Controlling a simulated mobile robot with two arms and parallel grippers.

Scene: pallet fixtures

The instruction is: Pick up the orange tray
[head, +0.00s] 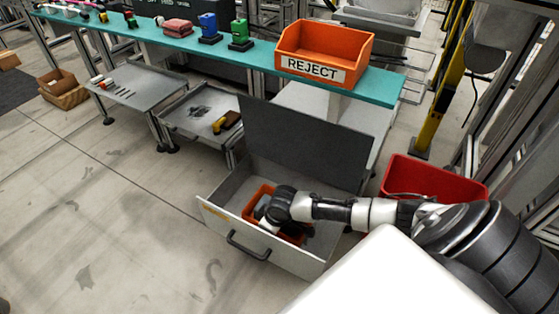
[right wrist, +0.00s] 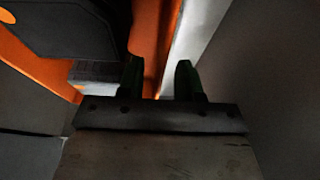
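An orange tray (head: 291,238) sits inside an open grey drawer (head: 222,219), partly hidden by my right arm. A dark and a grey-blue item seem to lie in it. My right gripper (head: 266,222) reaches down into the drawer over the tray. In the right wrist view, the two dark fingers (right wrist: 158,80) stand apart, with an orange tray wall (right wrist: 148,40) and a pale strip showing in the gap. I cannot tell whether they touch the wall. My left gripper is not in view.
A larger orange bin marked REJECT (head: 322,55) stands on the teal bench (head: 385,88). A red bin (head: 432,178) is right of the drawer. A raised dark panel (head: 305,140) stands behind the drawer.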

